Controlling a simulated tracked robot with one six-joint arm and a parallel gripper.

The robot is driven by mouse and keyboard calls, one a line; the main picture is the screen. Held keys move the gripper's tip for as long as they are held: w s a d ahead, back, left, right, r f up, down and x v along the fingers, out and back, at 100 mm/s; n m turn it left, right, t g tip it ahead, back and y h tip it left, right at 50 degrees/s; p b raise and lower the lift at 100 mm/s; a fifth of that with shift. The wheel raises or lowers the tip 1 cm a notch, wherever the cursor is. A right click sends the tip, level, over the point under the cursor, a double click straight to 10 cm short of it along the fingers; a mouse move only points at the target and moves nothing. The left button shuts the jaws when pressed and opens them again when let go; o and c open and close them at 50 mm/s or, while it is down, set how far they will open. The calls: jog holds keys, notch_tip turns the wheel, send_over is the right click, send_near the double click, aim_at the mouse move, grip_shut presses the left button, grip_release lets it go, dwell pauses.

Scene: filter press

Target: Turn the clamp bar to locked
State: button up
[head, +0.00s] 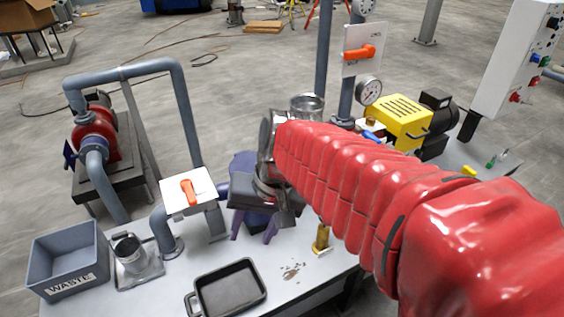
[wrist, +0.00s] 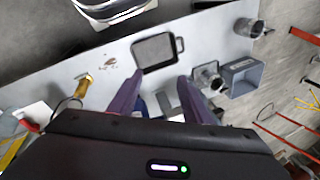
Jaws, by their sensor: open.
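I cannot clearly pick out the clamp bar; my arm and gripper cover much of the middle of the bench. My gripper (head: 253,236) points down over the bench, its two purple fingers apart with nothing held. Its fingers also show in the wrist view (wrist: 160,80), with a small blue part (wrist: 140,104) and grey pieces (wrist: 167,103) partly visible between them. I cannot tell whether these belong to the press or touch the fingers. A rounded dark purple part (head: 243,163) shows just behind my gripper in the head view; I cannot tell what it is.
A black tray (head: 230,288), grey waste bin (head: 70,262), metal cup (head: 131,254) and brass post (head: 321,238) stand around my gripper. Orange handles sit on a left plate (head: 188,190) and a back plate (head: 361,52). Grey pipes (head: 184,115) rise at left. A yellow pump (head: 398,117) stands right.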

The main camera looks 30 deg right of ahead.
jog(key=w+d+f+m+t+y, duration=0.1)
jog(key=w+d+f+m+y, duration=0.5)
jog(key=w+d+m, duration=0.45)
jog(key=w+d+f+m+t+y, duration=0.1)
jog(key=d+m+t, duration=0.4)
jog(key=d, duration=0.5)
jog(key=w+d+f+m+t+y, duration=0.1)
jog(key=d+m+t, duration=0.4)
jog(key=d, duration=0.6)
notch_tip(320, 180, down, 2)
jog(key=shift+w+f+m+y, duration=0.1)
jog(key=shift+w+m+y, duration=0.25)
jog(key=shift+m+y, duration=0.45)
jog(key=x, duration=1.3)
jog(key=shift+w+a, duration=0.25)
jog(key=shift+w, duration=0.05)
jog(key=shift+c, duration=0.2)
